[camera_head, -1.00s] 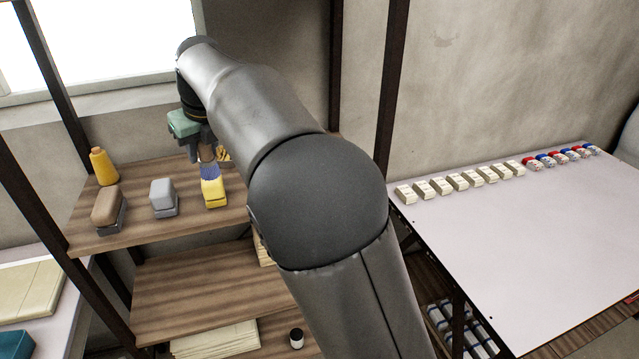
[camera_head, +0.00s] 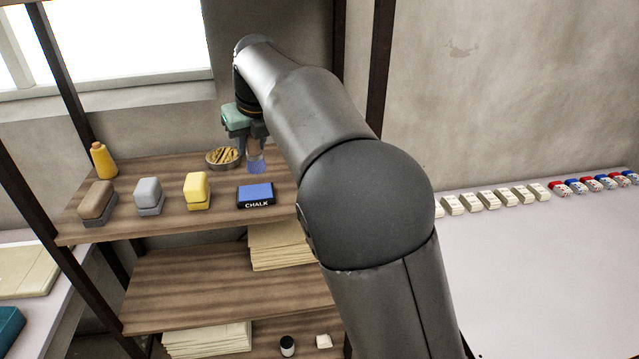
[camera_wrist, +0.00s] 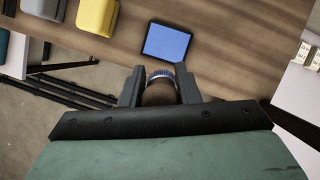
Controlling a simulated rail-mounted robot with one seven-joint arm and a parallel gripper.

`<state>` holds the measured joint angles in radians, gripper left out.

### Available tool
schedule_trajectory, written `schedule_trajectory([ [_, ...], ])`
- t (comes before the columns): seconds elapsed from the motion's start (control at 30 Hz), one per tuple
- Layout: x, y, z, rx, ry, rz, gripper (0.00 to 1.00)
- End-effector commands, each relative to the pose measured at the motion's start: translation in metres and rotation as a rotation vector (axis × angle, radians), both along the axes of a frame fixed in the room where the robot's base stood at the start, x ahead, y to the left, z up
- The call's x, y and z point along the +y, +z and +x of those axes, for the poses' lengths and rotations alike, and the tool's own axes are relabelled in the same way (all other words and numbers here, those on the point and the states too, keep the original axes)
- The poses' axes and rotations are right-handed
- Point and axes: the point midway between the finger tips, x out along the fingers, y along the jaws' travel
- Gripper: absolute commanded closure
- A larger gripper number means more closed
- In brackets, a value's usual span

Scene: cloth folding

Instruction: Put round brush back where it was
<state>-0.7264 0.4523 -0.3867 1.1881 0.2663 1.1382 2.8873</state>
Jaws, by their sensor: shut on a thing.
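The round brush (camera_head: 256,164) is in my gripper (camera_head: 253,150), with its blue bristles pointing down over the top shelf (camera_head: 160,215). In the head view it appears behind the blue chalk box (camera_head: 256,194) and to the right of a round bowl of yellowish sticks (camera_head: 222,157). In the wrist view my gripper (camera_wrist: 160,85) is shut around the brush, and the blue bristle edge (camera_wrist: 160,74) shows between the fingers. Most of the handle is hidden. I cannot tell whether the bristles touch the shelf.
A yellow block brush (camera_head: 197,190), a grey one (camera_head: 149,196) and a brown one (camera_head: 97,203) stand on the shelf's left. A yellow bottle (camera_head: 103,160) stands behind them. A dark post (camera_head: 375,75) rises to the right. Bare shelf lies around the chalk box.

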Motion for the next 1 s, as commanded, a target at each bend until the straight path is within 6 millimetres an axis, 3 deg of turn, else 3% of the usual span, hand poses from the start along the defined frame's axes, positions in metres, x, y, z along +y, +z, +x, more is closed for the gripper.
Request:
schedule_trajectory([
  [0.33,-0.071,-0.036,0.049,0.003,-0.008,-0.002,0.94],
  [0.4,-0.079,-0.052,0.054,0.005,-0.006,-0.002,0.94],
  [0.6,-0.096,-0.079,0.067,0.001,-0.002,-0.001,0.94],
  [0.87,-0.106,-0.095,0.074,0.001,-0.003,-0.002,0.94],
  [1.0,-0.106,-0.117,0.073,0.003,-0.002,-0.001,0.94],
])
